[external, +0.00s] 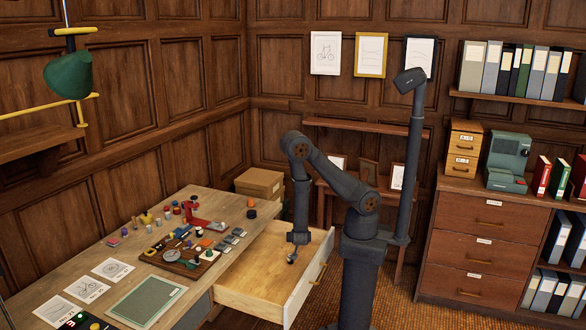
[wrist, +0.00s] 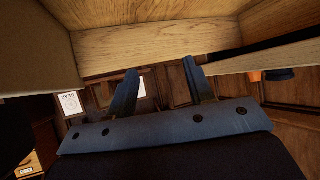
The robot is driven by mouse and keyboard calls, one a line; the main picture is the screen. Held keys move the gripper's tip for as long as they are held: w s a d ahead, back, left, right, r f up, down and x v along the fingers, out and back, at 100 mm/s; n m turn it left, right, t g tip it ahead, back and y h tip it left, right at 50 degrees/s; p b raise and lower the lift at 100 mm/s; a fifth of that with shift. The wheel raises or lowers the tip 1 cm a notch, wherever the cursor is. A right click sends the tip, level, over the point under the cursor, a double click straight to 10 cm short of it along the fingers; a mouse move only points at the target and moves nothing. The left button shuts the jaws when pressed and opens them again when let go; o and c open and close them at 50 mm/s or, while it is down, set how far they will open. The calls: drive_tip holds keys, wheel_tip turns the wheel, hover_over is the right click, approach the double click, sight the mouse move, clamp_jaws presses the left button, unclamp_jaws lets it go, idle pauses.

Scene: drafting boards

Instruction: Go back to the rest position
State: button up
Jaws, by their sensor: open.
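My gripper (external: 292,258) hangs over the open drawer (external: 245,286) of the wooden desk, near its far right side, in the external view. The drawer is pale wood and looks empty. In the wrist view my gripper (wrist: 162,78) has its two dark fingers apart with nothing between them. The drawer's wooden boards (wrist: 160,46) fill the top of that view. Whether the fingers touch the drawer cannot be told.
The desk top (external: 190,205) left of the drawer carries a dark board (external: 160,259) with tools, a green mat (external: 145,302), small blocks and drawings. A drawer cabinet (external: 475,240) stands at the right. A cardboard box (external: 259,183) sits behind the desk.

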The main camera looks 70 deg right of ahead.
drive_tip(key=s+d+r, duration=0.1)
drive_tip(key=d+r, duration=0.3)
drive_tip(key=d, duration=0.2)
drive_tip(key=shift+w+a+r+n+t+y, duration=0.4)
drive_tip(key=shift+w+r+n+t+y, duration=1)
drive_tip(key=shift+w, duration=2.1)
drive_tip(key=shift+w+a+r+n+t+y, duration=0.5)
drive_tip(key=shift+w+r+n+y, duration=0.5)
drive_tip(key=shift+w+n, duration=1.7)
drive_tip(key=shift+w+a+r+n+t+y, duration=0.3)
drive_tip(key=shift+w+r+n+t+y, duration=0.75)
drive_tip(key=shift+w, duration=3.2)
drive_tip(key=shift+w+d+r+n+t+y, duration=0.15)
drive_tip(key=shift+w+d+r+n+y, duration=0.1)
drive_tip(key=shift+w+r+n+y, duration=0.3)
drive_tip(key=shift+w+d+r+n+t+y, duration=0.1)
drive_tip(key=shift+w+d+r+n+y, duration=0.15)
drive_tip(key=shift+w+r+y, duration=0.3)
drive_tip(key=shift+s, duration=0.15)
